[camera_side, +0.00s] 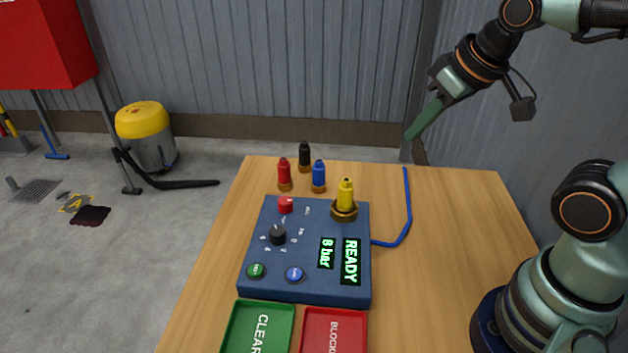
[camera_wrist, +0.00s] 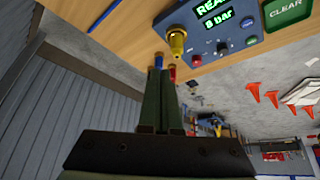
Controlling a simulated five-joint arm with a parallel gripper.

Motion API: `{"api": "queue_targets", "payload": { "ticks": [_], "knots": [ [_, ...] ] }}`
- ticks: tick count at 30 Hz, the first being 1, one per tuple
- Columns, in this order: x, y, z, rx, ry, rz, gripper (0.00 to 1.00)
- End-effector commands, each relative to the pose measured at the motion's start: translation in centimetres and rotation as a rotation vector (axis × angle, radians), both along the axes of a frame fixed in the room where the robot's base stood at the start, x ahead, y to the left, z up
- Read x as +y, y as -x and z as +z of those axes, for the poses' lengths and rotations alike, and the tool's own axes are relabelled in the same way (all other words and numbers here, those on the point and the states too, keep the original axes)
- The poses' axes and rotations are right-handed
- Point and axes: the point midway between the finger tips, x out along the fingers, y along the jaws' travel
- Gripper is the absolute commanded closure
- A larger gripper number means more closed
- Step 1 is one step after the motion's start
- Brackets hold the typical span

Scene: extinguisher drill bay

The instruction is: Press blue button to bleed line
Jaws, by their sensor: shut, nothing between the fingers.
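The blue button (camera_side: 294,274) sits on the front edge of a dark blue control box (camera_side: 312,290), right of a green button (camera_side: 256,271). In the wrist view the blue button (camera_wrist: 251,40) shows near the top. The box's displays (camera_side: 350,262) read READY and 8 bar. My gripper (camera_side: 409,136) is shut and empty, high above the back of the table and well apart from the box. In the wrist view its dark green fingers (camera_wrist: 160,72) are together and hide part of the nozzles behind.
A yellow nozzle (camera_side: 345,196) stands on the box, with a red button and black knob (camera_side: 278,236). Red, blue and black nozzles (camera_side: 304,155) stand behind it. A green tray (camera_side: 239,341) and red tray (camera_side: 355,316) lie in front. A blue hose (camera_side: 407,205) runs right; the table's right side is clear.

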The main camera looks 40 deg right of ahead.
Motion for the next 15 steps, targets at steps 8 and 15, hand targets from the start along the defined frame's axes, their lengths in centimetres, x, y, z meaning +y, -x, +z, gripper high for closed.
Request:
{"api": "queue_targets", "payload": {
  "ticks": [8, 15],
  "knots": [
    [5.0, -2.9, -2.4, -0.034, 0.078, 0.301, 1.00],
    [13.4, -4.8, -6.3, -0.126, 0.199, 0.743, 1.00]
  ]
}}
